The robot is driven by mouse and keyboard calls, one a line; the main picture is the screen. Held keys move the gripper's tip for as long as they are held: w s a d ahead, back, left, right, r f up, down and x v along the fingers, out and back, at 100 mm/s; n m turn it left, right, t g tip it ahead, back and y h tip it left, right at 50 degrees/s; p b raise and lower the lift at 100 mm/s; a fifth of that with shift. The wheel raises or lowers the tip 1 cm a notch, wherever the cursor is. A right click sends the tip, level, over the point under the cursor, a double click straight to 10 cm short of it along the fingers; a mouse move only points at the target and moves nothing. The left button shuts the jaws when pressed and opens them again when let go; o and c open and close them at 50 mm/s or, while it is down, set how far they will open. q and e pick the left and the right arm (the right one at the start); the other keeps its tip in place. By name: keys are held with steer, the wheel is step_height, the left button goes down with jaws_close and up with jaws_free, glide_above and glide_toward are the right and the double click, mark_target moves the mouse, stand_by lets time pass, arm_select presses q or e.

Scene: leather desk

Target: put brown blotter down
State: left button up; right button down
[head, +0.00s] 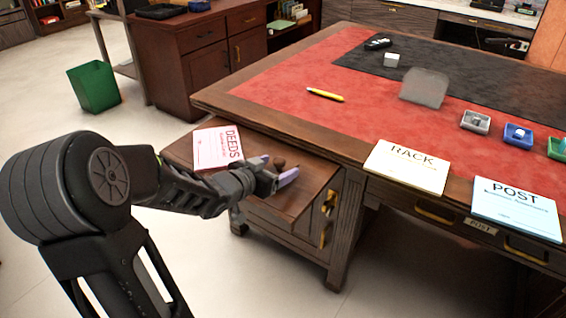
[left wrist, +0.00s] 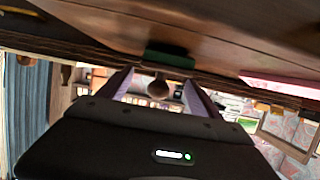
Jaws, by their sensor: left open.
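The brown blotter (head: 279,162) is on the wooden side leaf of the desk (head: 312,190), mostly hidden by my left gripper. In the left wrist view, tilted over, its round brown knob (left wrist: 158,88) shows between the fingers, with a green part (left wrist: 168,57) against the wood surface. My left gripper (head: 277,172) is open, with its pale purple fingers on either side of the knob; the fingers also show in the left wrist view (left wrist: 160,90). I cannot tell whether a finger touches the knob. My right gripper is not in view.
A pink DEEDS card (head: 217,147) lies beside the gripper on the leaf. RACK (head: 408,166) and POST (head: 516,208) cards lie along the desk's front edge. A yellow pen (head: 325,94), a grey block (head: 424,88) and small trays (head: 475,122) are on the red desktop.

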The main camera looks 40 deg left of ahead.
arm_select(q)
steer(key=p+v, duration=0.1)
steer(key=v, duration=0.6)
steer(key=shift+w+r+p, duration=0.1)
steer(key=shift+r+p, duration=0.05)
steer(key=shift+p, duration=0.25)
steer(key=shift+s, duration=0.55)
